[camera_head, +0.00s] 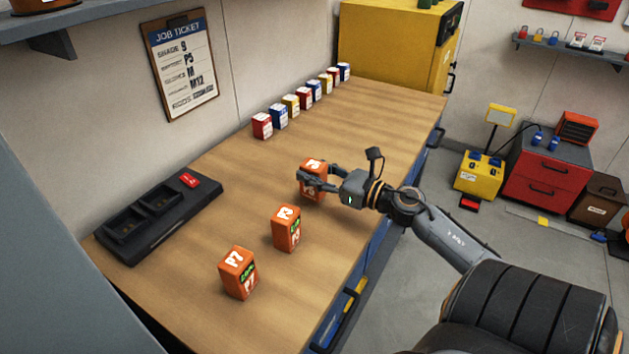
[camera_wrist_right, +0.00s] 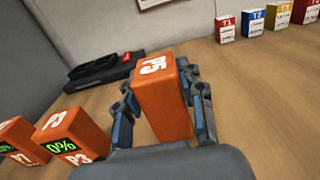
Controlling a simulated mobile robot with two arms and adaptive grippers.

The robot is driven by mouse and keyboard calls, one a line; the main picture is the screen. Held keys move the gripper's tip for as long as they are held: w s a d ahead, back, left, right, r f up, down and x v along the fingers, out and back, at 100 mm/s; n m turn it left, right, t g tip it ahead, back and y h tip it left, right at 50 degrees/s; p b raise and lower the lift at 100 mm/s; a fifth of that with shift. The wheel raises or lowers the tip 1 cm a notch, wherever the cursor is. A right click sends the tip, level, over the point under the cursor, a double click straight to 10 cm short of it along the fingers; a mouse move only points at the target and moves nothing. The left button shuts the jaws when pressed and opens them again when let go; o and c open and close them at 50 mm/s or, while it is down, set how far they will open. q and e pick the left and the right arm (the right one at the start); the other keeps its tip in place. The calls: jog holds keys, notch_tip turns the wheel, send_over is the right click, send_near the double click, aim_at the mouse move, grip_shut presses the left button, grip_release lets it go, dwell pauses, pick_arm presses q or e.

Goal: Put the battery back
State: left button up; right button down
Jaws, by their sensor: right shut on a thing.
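An orange battery marked P5 (camera_wrist_right: 163,98) stands upright between the fingers of my right gripper (camera_head: 312,181), which is shut on it; I cannot tell whether it touches the bench. The orange battery P3 (camera_head: 286,229) stands on the bench nearer the front, and the orange battery P7 (camera_head: 238,272) stands nearer still. In the right wrist view P3 (camera_wrist_right: 75,137) shows a green 0% display. A black charger (camera_head: 151,236) with empty bays lies along the wall at the left, with a red block (camera_head: 188,180) at its far end. My left gripper is not in view.
A row of red, blue and yellow boxes (camera_head: 304,98) stands along the back of the wooden bench (camera_head: 375,125). A job ticket (camera_head: 182,68) listing P5 hangs on the wall. A yellow cabinet (camera_head: 393,45) stands at the far end. The bench between charger and gripper is clear.

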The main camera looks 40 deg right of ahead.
notch_tip(320, 180, down, 2)
jog(key=shift+f, duration=0.1)
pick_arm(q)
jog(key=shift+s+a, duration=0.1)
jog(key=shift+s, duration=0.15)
pick_arm(e)
jog(key=shift+f, duration=0.1)
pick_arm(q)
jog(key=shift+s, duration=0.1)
pick_arm(e)
jog(key=shift+f, duration=0.1)
jog(key=c, duration=0.8)
grip_release()
jog(key=shift+s, duration=0.1)
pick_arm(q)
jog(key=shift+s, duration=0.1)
